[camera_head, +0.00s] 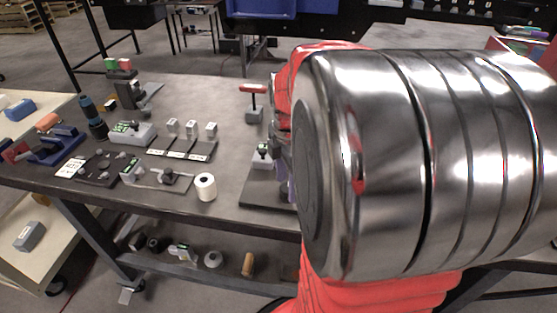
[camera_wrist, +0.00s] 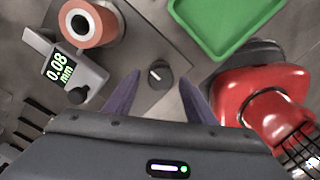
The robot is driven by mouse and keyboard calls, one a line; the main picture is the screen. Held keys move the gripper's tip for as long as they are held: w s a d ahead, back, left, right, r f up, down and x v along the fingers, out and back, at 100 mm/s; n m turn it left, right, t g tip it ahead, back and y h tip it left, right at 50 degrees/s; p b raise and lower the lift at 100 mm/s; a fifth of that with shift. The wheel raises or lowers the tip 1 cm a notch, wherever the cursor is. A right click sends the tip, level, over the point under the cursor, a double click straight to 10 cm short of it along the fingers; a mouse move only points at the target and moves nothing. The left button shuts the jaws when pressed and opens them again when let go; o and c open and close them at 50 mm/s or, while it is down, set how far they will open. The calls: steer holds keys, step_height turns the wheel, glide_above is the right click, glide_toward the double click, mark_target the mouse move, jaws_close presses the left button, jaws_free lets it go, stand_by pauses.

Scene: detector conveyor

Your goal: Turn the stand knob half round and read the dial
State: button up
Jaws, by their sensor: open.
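The stand knob (camera_wrist: 158,74) is small, dark and round with a short white mark. It sits on the dark plate of the stand (camera_wrist: 140,45) in the wrist view. My gripper (camera_wrist: 161,84) is open, with a finger on either side of the knob; a gap shows beside it, and I see no contact. The dial (camera_wrist: 60,70) is a grey box at the left with a green readout, 0.08 mm.
An orange-and-white roll (camera_wrist: 88,22) stands close to the dial. A green tray (camera_wrist: 222,52) lies at the upper right of the wrist view. On the bench (camera_head: 225,100) to the left are a white roll (camera_head: 205,187) and several small instruments.

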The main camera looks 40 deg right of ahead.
mark_target(282, 187)
step_height(282, 187, up, 14)
steer(key=shift+f, duration=0.2)
stand_by(0.4)
stand_by(0.5)
steer(key=s+a+f+m+t, duration=0.1)
steer(key=a+f+m+t, duration=0.1)
steer(key=a+m, duration=0.5)
steer(key=s+a+f+m+t, duration=0.2)
steer(key=a+m, duration=0.5)
steer(key=a, duration=0.8)
steer(key=shift+s+a+f+t, duration=0.15)
steer(key=shift+a+f+t, duration=0.1)
steer(key=shift+f+t, duration=0.5)
steer(key=shift+d+r, duration=0.1)
steer(key=shift+d, duration=0.05)
